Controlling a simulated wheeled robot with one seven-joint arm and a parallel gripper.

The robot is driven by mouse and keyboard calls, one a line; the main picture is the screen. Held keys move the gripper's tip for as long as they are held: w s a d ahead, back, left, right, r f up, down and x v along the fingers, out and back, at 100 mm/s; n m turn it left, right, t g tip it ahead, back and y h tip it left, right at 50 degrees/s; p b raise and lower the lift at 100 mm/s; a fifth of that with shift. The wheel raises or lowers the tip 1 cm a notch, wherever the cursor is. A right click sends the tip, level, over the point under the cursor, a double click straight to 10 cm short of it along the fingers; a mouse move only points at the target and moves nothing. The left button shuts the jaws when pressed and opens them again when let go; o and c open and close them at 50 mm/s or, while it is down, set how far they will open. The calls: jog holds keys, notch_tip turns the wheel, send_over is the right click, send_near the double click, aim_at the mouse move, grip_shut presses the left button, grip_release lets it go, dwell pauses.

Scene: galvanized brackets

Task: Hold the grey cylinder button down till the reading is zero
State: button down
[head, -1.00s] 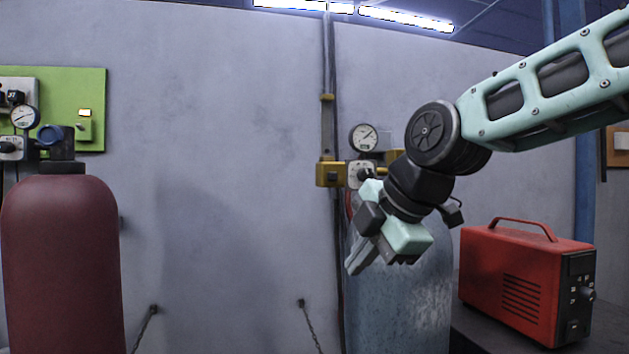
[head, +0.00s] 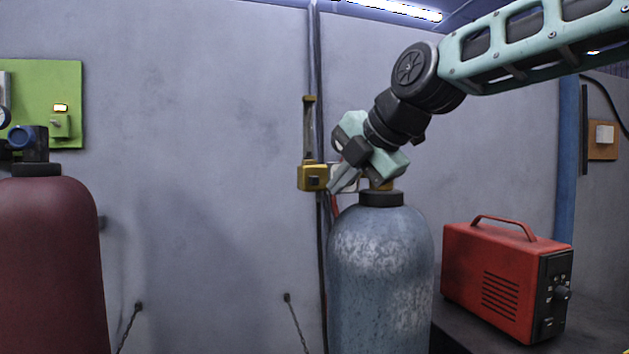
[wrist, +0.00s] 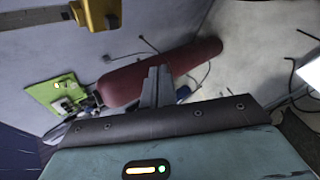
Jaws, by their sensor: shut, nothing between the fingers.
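The grey cylinder (head: 382,285), blue-grey and mottled, stands upright right of centre in the head view. A brass fitting (head: 381,185) shows above its dark collar. My gripper (head: 334,190) is shut and empty, in front of the fittings above the cylinder, fingers pointing down and left. A white box (head: 345,172) is mostly hidden behind it. The cylinder's gauge and reading are hidden. I cannot make out the button for certain, nor whether my fingers touch anything. In the wrist view the shut fingertips (wrist: 159,70) overlap the red cylinder in the background.
A yellow block (head: 313,177) is fixed by the wall pipe, close left of my fingers. A dark red cylinder (head: 52,265) stands at left before a green panel (head: 70,90) with a lit amber lamp (head: 61,107). A red machine (head: 500,275) sits at right.

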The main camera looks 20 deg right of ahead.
aim_at(314, 180)
jog(key=shift+w+p, duration=0.9)
jog(key=shift+w, duration=3.3)
jog(key=shift+w, duration=0.1)
jog(key=shift+w+b, duration=0.35)
jog(key=shift+w, duration=0.45)
dwell(0.6)
dwell(1.6)
jog(key=shift+s+b, duration=0.7)
jog(key=shift+s, duration=0.2)
